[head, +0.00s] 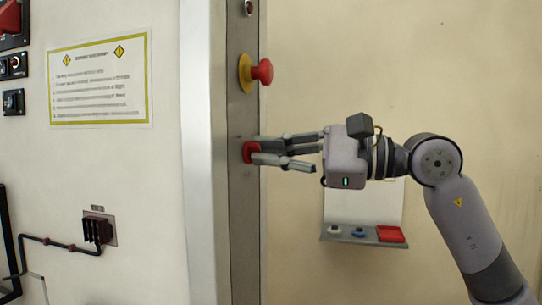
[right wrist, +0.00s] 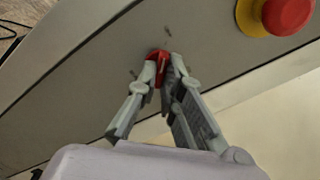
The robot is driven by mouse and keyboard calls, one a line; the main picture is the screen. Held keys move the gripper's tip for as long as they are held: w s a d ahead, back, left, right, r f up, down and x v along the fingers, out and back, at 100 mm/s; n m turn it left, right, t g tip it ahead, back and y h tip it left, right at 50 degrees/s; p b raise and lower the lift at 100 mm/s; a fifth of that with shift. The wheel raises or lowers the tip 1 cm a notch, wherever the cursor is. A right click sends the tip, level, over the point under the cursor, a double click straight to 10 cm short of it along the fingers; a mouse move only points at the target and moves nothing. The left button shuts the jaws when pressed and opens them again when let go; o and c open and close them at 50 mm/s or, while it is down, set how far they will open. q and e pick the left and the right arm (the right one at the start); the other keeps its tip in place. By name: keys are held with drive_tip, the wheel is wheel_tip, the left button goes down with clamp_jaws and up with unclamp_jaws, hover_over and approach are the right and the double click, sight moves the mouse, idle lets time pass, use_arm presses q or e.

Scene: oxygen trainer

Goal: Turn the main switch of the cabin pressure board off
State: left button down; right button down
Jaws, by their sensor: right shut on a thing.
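The red switch handle (head: 248,151) sits on the narrow grey side panel (head: 243,210) of the cabinet, below a red mushroom button. My right gripper (head: 262,151) reaches in from the right and is shut on this red handle. In the right wrist view the red handle (right wrist: 158,58) shows between the fingertips of the gripper (right wrist: 163,68), which partly hide it. I cannot read any marking for its on or off position. My left gripper is not in view.
The red mushroom button (head: 263,72) on a yellow base juts out just above my right gripper; it also shows in the right wrist view (right wrist: 287,14). A small shelf (head: 340,235) with blue and red items is on the wall behind. A sign (head: 100,80) hangs on the cabinet front.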

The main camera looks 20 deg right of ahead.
idle(0.4)
drive_tip(key=c, duration=1.7)
unclamp_jaws()
drive_tip(key=v, duration=1.2)
